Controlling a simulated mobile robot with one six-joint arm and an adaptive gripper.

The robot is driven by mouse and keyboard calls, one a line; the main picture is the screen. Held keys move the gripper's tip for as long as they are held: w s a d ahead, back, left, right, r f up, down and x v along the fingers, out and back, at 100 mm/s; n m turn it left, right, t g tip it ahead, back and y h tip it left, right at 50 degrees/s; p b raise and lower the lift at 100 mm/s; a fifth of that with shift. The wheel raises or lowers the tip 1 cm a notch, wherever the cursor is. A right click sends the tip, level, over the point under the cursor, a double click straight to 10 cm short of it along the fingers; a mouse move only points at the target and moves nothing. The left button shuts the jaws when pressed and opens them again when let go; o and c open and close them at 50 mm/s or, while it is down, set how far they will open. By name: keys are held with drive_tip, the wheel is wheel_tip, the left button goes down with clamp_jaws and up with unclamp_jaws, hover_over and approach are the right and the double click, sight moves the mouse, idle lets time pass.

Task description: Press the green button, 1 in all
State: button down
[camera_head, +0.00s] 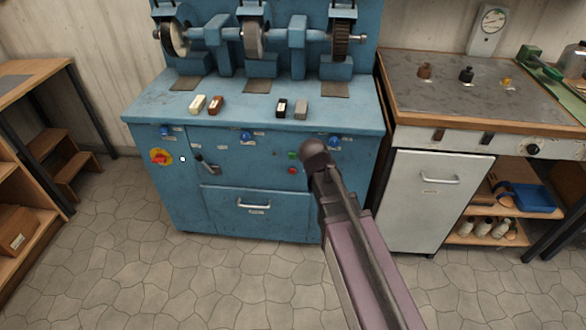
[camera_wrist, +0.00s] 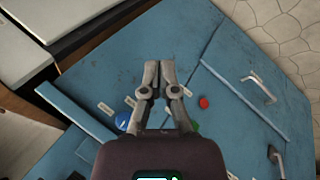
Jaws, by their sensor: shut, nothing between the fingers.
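The green button (camera_head: 292,155) is on the front of the blue grinding machine (camera_head: 285,185), just left of my arm's end in the head view. A red button (camera_head: 292,171) is right below it. In the wrist view a sliver of the green button (camera_wrist: 195,126) shows beside my right finger, which partly hides it; the red button (camera_wrist: 203,102) is clear of the fingers. My gripper (camera_wrist: 159,68) is shut and empty, in front of the blue panel. In the head view its fingers are hidden behind my wrist. I cannot tell whether they touch the panel.
Blue knobs (camera_head: 246,137), a lever (camera_head: 207,165) and a yellow-and-red switch (camera_head: 161,157) are on the same panel. A drawer (camera_head: 254,204) is below. Small blocks (camera_head: 215,105) lie on the machine's top. A white cabinet (camera_head: 430,195) stands at right. The floor in front is clear.

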sight(292, 156)
drive_tip(key=w+a+f+n+t+h+b, duration=0.1)
drive_tip(key=w+a+f+n+t+b, duration=0.2)
drive_tip(key=a+b, duration=0.3)
drive_tip(key=w+a+f+n+t+h+b, duration=0.1)
drive_tip(key=w+a+f+n+t+b, duration=0.1)
drive_tip(key=w+a+f+b, duration=0.3)
drive_tip(key=shift+a+f+n+t+b, duration=0.5)
drive_tip(key=shift+a+b, duration=0.6)
drive_tip(key=shift+a, duration=1.2)
drive_tip(key=shift+w+r, duration=0.15)
drive_tip(key=shift+w, duration=0.05)
drive_tip(key=shift+w+d, duration=0.2)
drive_tip(key=shift+w, duration=4.05)
drive_tip(key=shift+w, duration=0.1)
drive_tip(key=shift+w, duration=0.3)
